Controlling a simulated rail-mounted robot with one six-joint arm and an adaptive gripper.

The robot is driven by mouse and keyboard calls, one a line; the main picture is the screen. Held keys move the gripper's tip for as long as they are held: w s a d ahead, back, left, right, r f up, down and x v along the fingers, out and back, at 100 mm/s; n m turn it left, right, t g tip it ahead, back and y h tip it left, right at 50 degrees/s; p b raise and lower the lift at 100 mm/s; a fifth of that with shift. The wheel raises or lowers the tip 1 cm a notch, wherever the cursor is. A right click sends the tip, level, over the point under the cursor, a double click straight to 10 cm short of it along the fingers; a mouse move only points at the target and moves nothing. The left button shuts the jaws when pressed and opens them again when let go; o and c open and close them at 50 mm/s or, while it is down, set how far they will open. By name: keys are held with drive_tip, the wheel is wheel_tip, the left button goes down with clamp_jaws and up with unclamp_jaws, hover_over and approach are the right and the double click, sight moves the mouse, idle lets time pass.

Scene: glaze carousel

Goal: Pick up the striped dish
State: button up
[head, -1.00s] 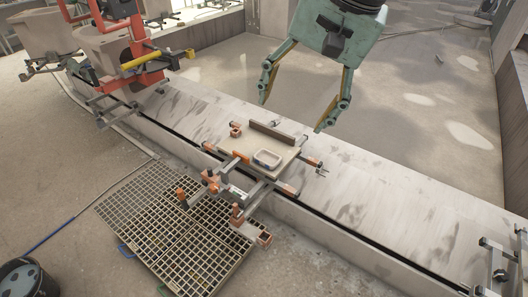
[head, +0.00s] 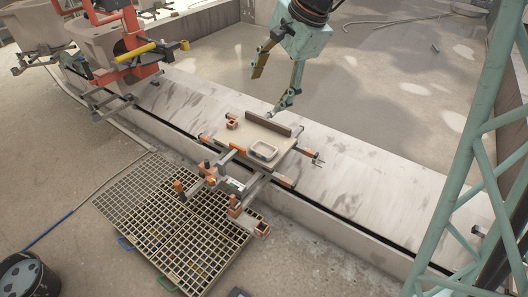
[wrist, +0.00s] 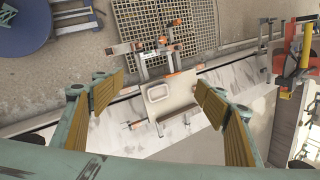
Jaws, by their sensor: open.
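A small rectangular dish (head: 263,151) with a pale rim sits on a beige board (head: 256,132) carried by a metal frame. Its stripes are too small to make out. The dish also shows in the wrist view (wrist: 157,93), between and beyond my fingers. My gripper (head: 266,95) is open and empty, above and behind the board in the head view. Its two yellow-padded fingers (wrist: 156,92) stand wide apart in the wrist view, clear of the dish.
A dark bar (head: 267,122) stands along the board's back edge, and a small orange block (head: 232,123) is at its left corner. Floor grating (head: 180,215) lies in front. A red carrier with a yellow handle (head: 137,50) stands at left.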

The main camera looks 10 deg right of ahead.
drive_tip(key=w+d+f+m, duration=0.3)
drive_tip(key=w+f, duration=0.4)
drive_tip(key=f, duration=0.5)
drive_tip(key=w+d+f+m+p, duration=0.1)
drive_tip(key=w+d+f+m, duration=0.2)
drive_tip(key=f, duration=0.9)
drive_tip(key=w+d+f+m+p, duration=0.1)
drive_tip(key=w+d+f+m, duration=0.2)
drive_tip(key=w+f+m, duration=0.5)
drive_tip(key=w+f, duration=0.4)
drive_tip(key=shift+f, duration=0.3)
drive_tip(key=b, duration=0.2)
hover_over(269, 153)
drive_tip(key=shift+d+f, duration=0.1)
drive_tip(key=shift+f, duration=3.85)
